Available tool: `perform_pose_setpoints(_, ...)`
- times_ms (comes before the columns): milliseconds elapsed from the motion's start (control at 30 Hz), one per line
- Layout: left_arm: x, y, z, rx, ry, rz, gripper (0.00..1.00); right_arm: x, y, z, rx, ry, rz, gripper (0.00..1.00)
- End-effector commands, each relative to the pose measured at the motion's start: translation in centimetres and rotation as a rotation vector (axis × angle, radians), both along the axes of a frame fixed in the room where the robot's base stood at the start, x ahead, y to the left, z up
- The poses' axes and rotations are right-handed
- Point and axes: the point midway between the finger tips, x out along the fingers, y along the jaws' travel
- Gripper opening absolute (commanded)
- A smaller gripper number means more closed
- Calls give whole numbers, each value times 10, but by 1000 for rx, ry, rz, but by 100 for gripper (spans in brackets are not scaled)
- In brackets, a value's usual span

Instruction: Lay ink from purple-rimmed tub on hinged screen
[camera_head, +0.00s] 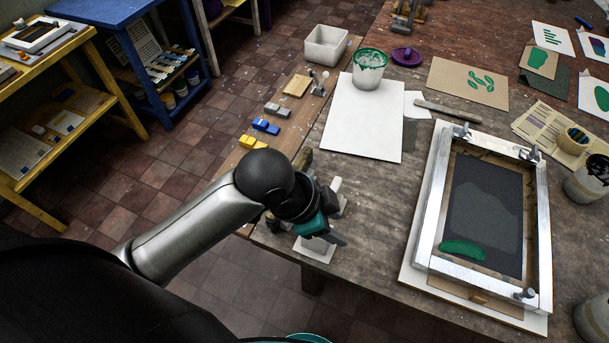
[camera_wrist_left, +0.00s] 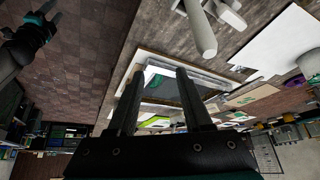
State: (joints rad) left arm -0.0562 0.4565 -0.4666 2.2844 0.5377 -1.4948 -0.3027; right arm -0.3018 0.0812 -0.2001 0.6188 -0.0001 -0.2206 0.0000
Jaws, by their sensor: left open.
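The hinged screen (camera_head: 541,230) lies on the table at the right, its pale metal frame around a dark mesh. A green ink patch (camera_head: 463,250) lies at the mesh's near left corner. A white tub (camera_head: 370,75) with green ink inside and on its rim stands on a white sheet. I cannot make out a clearly purple rim on any tub. My left gripper (camera_head: 334,236) is over the table's near left edge, left of the screen. In the left wrist view (camera_wrist_left: 159,75) its fingers are apart and empty. My right gripper (camera_wrist_left: 40,25) shows there, too small to judge.
A purple lid (camera_head: 407,57) lies beyond the white sheet (camera_head: 345,135). A stick-like tool (camera_head: 447,111) lies near the screen's far edge. A white bin (camera_head: 325,44) and coloured blocks (camera_head: 265,126) line the left edge.

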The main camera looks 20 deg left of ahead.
Motion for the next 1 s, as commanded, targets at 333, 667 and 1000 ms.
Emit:
perform_pose_setpoints(333,28,23,14,103,2,-449,50,1,0,0,-1,-1,-1,50)
perform_pose_setpoints(667,46,70,33,143,58,-579,50,2,0,0,0,-3,-1,50)
perform_pose_setpoints(1000,47,73,27,141,67,-590,50,2,0,-10,1,-4,-1,50)
